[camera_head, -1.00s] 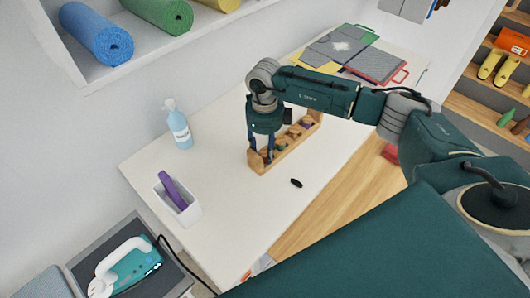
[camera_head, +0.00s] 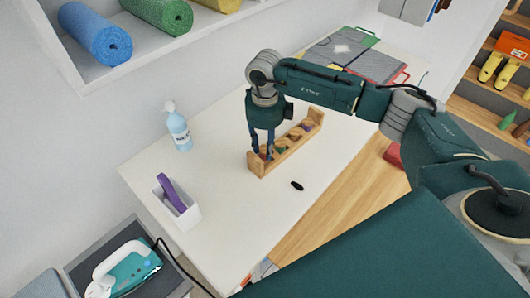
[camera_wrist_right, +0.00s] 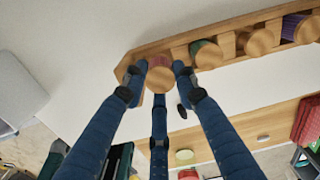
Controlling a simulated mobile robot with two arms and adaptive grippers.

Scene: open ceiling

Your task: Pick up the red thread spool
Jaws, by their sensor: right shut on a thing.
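The red thread spool (camera_wrist_right: 160,76) has wooden ends and sits at the end of a wooden rack. It shows in the right wrist view between the blue fingers of my right gripper (camera_wrist_right: 159,80), which is shut on it. In the head view my right gripper (camera_head: 264,153) reaches down to the near-left end of the wooden rack (camera_head: 283,156), where its fingers mostly hide the spool. I cannot tell whether the spool is clear of the rack. My left gripper is not in view.
Other spools stand along the rack, among them a green one (camera_wrist_right: 206,53) and a purple one (camera_wrist_right: 297,27). A small black object (camera_head: 297,186) lies beside the rack. A pump bottle (camera_head: 178,130) and a white bin (camera_head: 178,207) stand to the left on the white table.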

